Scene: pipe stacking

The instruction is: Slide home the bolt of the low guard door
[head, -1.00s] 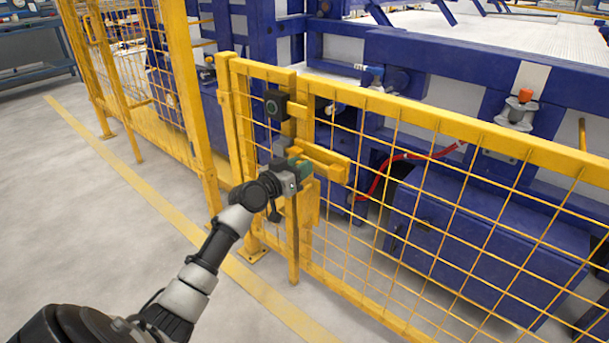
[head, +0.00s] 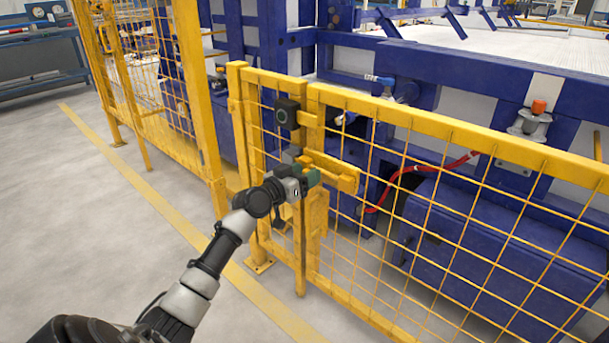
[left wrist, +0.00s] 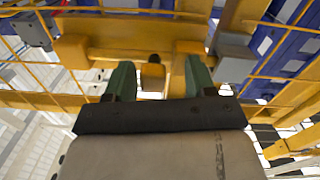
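The low guard door (head: 440,140) is a yellow mesh panel in a yellow frame. Its yellow bolt (head: 335,174) lies across the upright where the door meets the post. My left gripper (head: 308,178) is at the bolt's left part, in front of the door. In the left wrist view the bolt (left wrist: 110,58) runs across the top, with a small knob (left wrist: 152,73) sticking out. The green fingers of my left gripper (left wrist: 160,80) stand apart on either side of the knob, with gaps showing. The fingers hide part of the bolt in the head view. My right gripper is not seen.
A black switch box (head: 287,112) sits above the bolt. A taller yellow mesh fence (head: 150,85) stands at left. Blue machinery (head: 465,240) and a red hose (head: 400,175) are behind the door. The floor (head: 80,230) at left is clear.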

